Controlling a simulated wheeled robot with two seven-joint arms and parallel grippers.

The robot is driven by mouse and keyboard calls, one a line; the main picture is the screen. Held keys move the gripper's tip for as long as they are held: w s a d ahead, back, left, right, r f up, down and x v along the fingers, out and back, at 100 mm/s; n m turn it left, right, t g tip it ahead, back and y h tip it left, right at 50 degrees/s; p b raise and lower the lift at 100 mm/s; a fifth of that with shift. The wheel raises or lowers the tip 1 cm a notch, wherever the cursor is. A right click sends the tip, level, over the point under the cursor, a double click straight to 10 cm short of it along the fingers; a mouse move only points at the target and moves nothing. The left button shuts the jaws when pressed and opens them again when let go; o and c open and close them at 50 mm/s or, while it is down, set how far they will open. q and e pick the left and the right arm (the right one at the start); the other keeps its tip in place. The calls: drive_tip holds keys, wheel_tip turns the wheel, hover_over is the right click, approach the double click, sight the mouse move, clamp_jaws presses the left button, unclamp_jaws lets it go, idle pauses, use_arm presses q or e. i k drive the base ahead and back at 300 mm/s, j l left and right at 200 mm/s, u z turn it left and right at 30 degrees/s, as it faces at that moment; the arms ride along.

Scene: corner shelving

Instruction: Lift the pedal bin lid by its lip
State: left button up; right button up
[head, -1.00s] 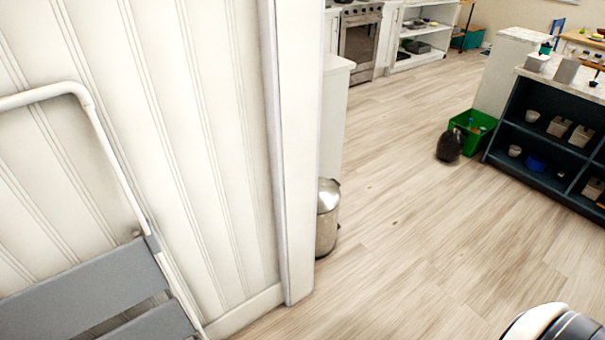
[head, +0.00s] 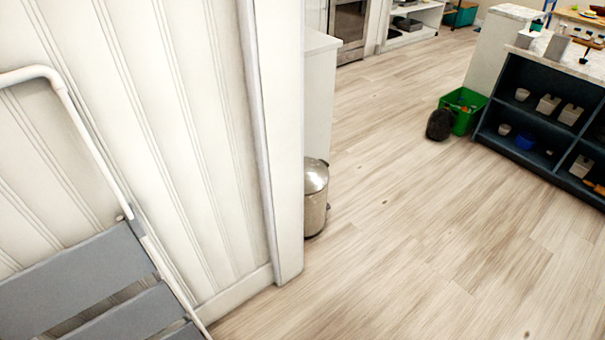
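The pedal bin (head: 315,205) is a small metallic cylinder standing upright on the floor. It is just past the end of the white panelled wall, which hides its left side. Its domed lid (head: 316,172) looks shut. The lip is too small to make out. Neither of my grippers is in view.
The white wall end (head: 278,150) stands in front of the bin on the left. A grey-stepped ladder (head: 75,275) leans at the lower left. A green crate (head: 465,112), a black bag (head: 440,125) and a dark shelf unit (head: 540,130) stand right. The wooden floor between is clear.

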sight(316, 173)
drive_tip(key=i+l, duration=0.4)
drive_tip(key=i, duration=0.2)
drive_tip(key=i+l, duration=0.45)
drive_tip(key=i+j+u, duration=0.05)
drive_tip(key=i, duration=0.05)
